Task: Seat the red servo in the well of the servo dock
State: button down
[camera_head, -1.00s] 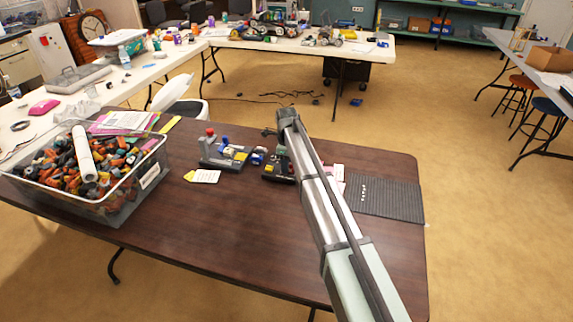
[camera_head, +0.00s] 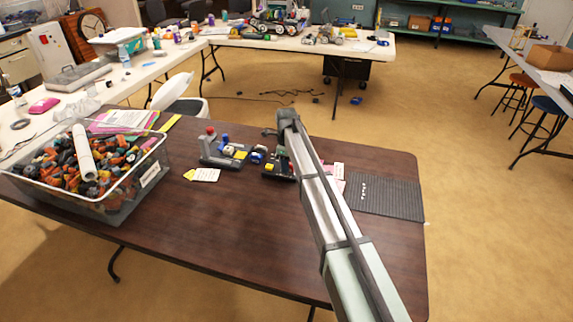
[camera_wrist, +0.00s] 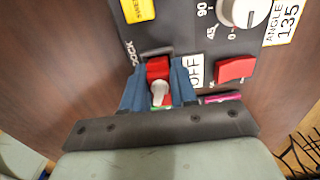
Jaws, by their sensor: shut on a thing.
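In the wrist view my gripper (camera_wrist: 159,92) has its blue fingers closed on the sides of the red servo (camera_wrist: 158,68). The servo's white horn (camera_wrist: 159,88) faces the camera. The servo is over the dark panel of the servo dock (camera_wrist: 183,32), beside the "DOCK" lettering and the "OFF" label. The well is hidden under the servo and fingers, so I cannot tell how deep the servo sits. In the head view the dock (camera_head: 270,173) is partly behind my arm, and the servo and fingertips are hidden.
The dock carries a red switch (camera_wrist: 235,70), a white knob (camera_wrist: 241,11) and a yellow label (camera_wrist: 137,10). In the head view a grey stand (camera_head: 222,161) is left of the dock, a ribbed black mat (camera_head: 385,197) right. A full clear bin (camera_head: 125,205) is far left. The table front is clear.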

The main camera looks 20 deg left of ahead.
jog(key=shift+f, duration=0.2)
jog(key=c, duration=0.9)
grip_release()
jog(key=shift+s+f, duration=0.1)
jog(key=shift+c, duration=0.2)
jog(key=shift+o, duration=0.7)
jog(key=shift+s, duration=0.25)
jog(key=c, duration=0.3)
